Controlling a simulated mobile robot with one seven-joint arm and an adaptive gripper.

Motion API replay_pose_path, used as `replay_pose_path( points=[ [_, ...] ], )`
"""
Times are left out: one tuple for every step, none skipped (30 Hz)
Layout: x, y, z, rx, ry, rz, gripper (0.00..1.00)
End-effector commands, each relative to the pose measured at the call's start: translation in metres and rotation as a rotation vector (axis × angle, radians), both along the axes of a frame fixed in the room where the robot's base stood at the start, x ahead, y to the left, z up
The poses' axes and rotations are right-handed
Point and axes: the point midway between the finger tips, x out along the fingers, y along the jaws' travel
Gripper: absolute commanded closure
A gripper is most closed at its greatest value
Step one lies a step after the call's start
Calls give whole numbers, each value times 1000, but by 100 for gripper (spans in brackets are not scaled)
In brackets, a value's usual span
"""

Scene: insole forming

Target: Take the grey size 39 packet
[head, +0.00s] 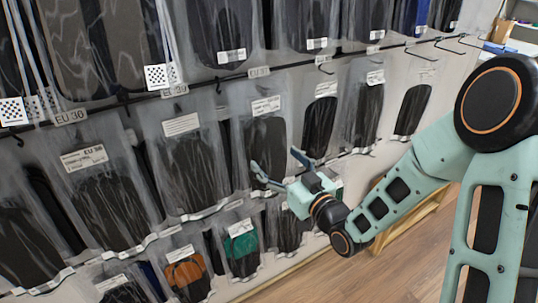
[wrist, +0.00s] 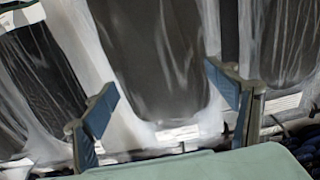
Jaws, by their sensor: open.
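My gripper (head: 275,162) is open in the head view, in front of a clear packet with a dark grey insole (head: 267,138) in the middle row of the wall rack. The packet's white label (head: 266,105) is too small to read. In the wrist view, my two fingers (wrist: 162,84) stand apart on either side of a hanging dark grey insole packet (wrist: 155,45). Its lower edge and a pale strip show between them. I cannot tell whether the fingers touch it. A rail tag (head: 258,72) above this column seems to start with EU; its number is unclear.
Neighbouring packets hang close by on the left (head: 185,160) and right (head: 319,125). Orange (head: 185,272) and green (head: 241,245) packets hang in the row below. Empty hooks (head: 425,52) show at the upper right. Wooden floor (head: 385,270) lies open at lower right.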

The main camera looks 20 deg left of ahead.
Motion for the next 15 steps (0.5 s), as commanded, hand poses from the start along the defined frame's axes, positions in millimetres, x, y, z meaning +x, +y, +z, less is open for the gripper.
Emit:
replay_pose_path(
  points=[
    [3, 6, 0, 1, -1, 2, 20],
    [5, 8, 0, 1, -1, 2, 20],
    [7, 10, 0, 2, -1, 2, 20],
    [8, 11, 0, 1, -1, 2, 20],
    [8, 11, 0, 1, -1, 2, 20],
    [9, 12, 0, 0, 0, 1, 20],
    [9, 12, 0, 0, 0, 1, 20],
    [9, 11, 0, 0, 0, 1, 20],
    [8, 11, 0, 0, 0, 1, 20],
    [8, 11, 0, 0, 0, 1, 20],
    [8, 11, 0, 0, 0, 1, 20],
    [8, 11, 0, 0, 0, 1, 25],
    [8, 11, 0, 0, 0, 1, 28],
    [8, 11, 0, 0, 0, 1, 31],
    [8, 11, 0, 0, 0, 1, 36]
  ],
)
